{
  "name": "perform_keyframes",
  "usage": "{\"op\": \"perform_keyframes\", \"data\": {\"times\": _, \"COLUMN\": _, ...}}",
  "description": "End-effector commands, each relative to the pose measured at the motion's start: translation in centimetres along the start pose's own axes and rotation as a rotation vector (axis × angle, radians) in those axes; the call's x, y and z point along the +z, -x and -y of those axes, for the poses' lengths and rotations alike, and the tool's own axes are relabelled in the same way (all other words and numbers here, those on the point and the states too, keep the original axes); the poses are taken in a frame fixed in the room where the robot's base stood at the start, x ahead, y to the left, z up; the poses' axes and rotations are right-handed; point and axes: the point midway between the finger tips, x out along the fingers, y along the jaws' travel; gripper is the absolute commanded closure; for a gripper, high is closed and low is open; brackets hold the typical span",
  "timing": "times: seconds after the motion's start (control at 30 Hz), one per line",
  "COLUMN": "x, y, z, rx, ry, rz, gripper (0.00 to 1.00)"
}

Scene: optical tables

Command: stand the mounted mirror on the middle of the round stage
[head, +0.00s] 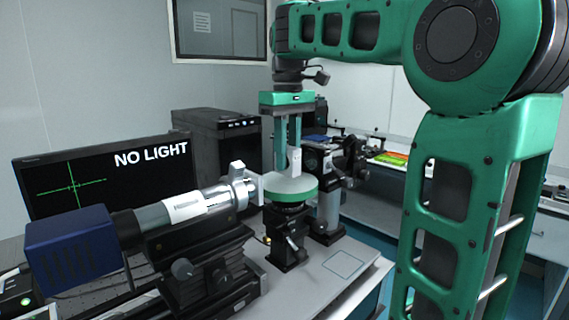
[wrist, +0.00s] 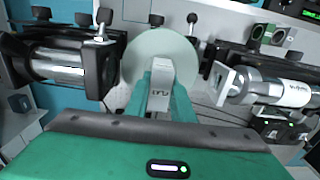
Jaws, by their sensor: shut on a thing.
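The mounted mirror (head: 296,161) is a small pale upright piece between the fingers of my gripper (head: 287,158). In the wrist view the grey top of the mount (wrist: 160,76) shows between the two green fingers (wrist: 161,100). My gripper is shut on it and points straight down. The round stage (head: 291,196) has a pale top and a green rim, and lies directly below. In the wrist view its pale disc (wrist: 150,50) shows behind the mount. The mirror's foot is at or just above the stage top; I cannot tell whether it touches. The mirror's face is hidden.
A blue-ended camera tube (head: 180,208) stands left of the stage, its front end close to it. Dark optics (head: 350,160) stand on the right. A monitor (head: 100,185) reads "NO LIGHT". An outlined square (head: 343,264) on the bench's front right is empty.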

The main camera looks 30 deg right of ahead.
Motion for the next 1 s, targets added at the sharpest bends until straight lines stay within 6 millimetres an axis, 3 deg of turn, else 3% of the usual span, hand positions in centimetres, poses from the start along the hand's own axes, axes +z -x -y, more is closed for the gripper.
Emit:
{"op": "perform_keyframes", "data": {"times": 0.5, "x": -0.1, "y": -1.6, "z": -0.1, "rx": -0.002, "ry": 0.0, "rz": -0.001, "gripper": 1.0}}
{"op": "perform_keyframes", "data": {"times": 0.9, "x": -0.1, "y": -1.8, "z": -0.2, "rx": -0.002, "ry": -0.003, "rz": -0.002, "gripper": 1.0}}
{"op": "perform_keyframes", "data": {"times": 0.93, "x": -0.1, "y": -1.8, "z": -0.1, "rx": -0.002, "ry": -0.003, "rz": -0.001, "gripper": 0.74}}
{"op": "perform_keyframes", "data": {"times": 1.0, "x": -0.1, "y": -1.8, "z": -0.1, "rx": -0.002, "ry": -0.003, "rz": -0.001, "gripper": 0.6}}
